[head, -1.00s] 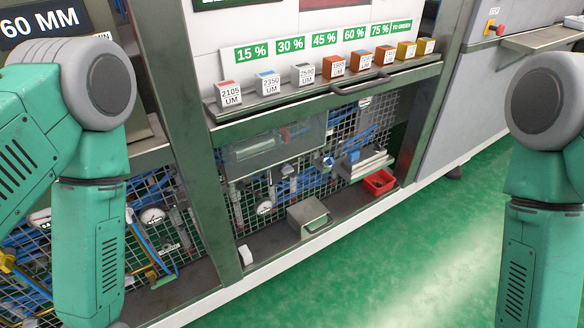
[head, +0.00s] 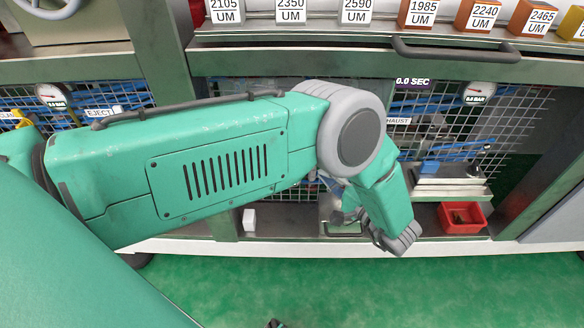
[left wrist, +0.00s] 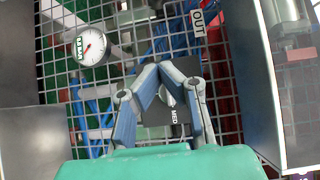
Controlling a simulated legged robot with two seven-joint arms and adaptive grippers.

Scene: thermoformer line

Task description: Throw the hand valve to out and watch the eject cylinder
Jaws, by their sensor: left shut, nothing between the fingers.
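My left gripper (left wrist: 172,72) is shut and empty in the left wrist view, its two grey-blue fingers folded in front of a small dark valve plate (left wrist: 181,68). A pale lever-like piece (left wrist: 168,97) shows between the finger links; whether I touch it I cannot tell. An OUT label (left wrist: 198,22) is above and right of the plate, and a MED label (left wrist: 175,116) is below. In the head view the left gripper (head: 343,200) is low behind my forearm. An EJECT label (head: 100,113) shows there at the left. I cannot make out the eject cylinder for certain.
Wire mesh (left wrist: 115,75) with a round gauge (left wrist: 90,46) lies behind the fingers; grey panels flank it. In the head view a handle rail (head: 455,52) runs beneath several marked blocks. A red bin (head: 462,217) sits low right.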

